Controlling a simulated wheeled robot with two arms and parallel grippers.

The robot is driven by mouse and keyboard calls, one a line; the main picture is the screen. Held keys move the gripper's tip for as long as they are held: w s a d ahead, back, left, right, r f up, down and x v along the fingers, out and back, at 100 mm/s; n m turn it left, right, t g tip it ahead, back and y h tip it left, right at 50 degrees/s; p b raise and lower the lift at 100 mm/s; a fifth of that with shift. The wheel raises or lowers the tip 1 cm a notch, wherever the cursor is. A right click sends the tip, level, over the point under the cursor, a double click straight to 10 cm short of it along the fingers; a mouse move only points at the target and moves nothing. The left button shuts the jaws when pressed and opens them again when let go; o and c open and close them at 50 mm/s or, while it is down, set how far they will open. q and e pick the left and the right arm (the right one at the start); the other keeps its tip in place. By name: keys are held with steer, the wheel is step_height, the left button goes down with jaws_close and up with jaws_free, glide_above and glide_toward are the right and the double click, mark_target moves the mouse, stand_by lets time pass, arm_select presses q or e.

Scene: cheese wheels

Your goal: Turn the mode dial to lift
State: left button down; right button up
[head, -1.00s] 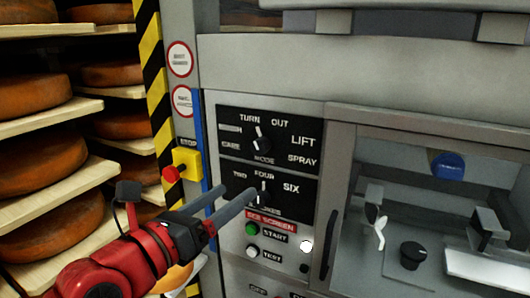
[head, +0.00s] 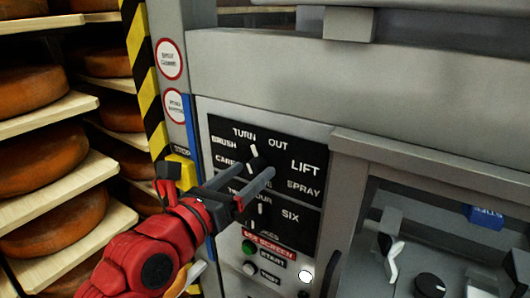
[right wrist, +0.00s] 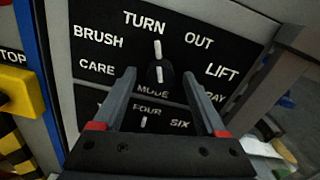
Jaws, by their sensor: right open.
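The mode dial (right wrist: 159,66) is a dark round knob with a white mark on the black panel. In the right wrist view its mark points up toward TURN; LIFT (right wrist: 221,72) is printed to its right. In the head view the dial (head: 253,153) is partly hidden by my fingers. My right gripper (right wrist: 159,73) is open, its two grey fingertips on either side of the dial in the picture. I cannot tell whether they touch it. In the head view the right gripper (head: 256,163) is in front of the panel. My left gripper is not in view.
A lower dial (head: 263,208) with FOUR and SIX labels sits just below. A green START button (head: 248,247) and a white button (head: 250,268) are beneath. A yellow stop box (head: 182,170) is to the left. Shelves of cheese wheels (head: 40,165) stand at far left.

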steer(key=shift+w+d, duration=0.35)
steer(key=shift+w, duration=0.15)
steer(key=shift+s, duration=0.1)
steer(key=shift+a+r, duration=0.1)
jaws_close()
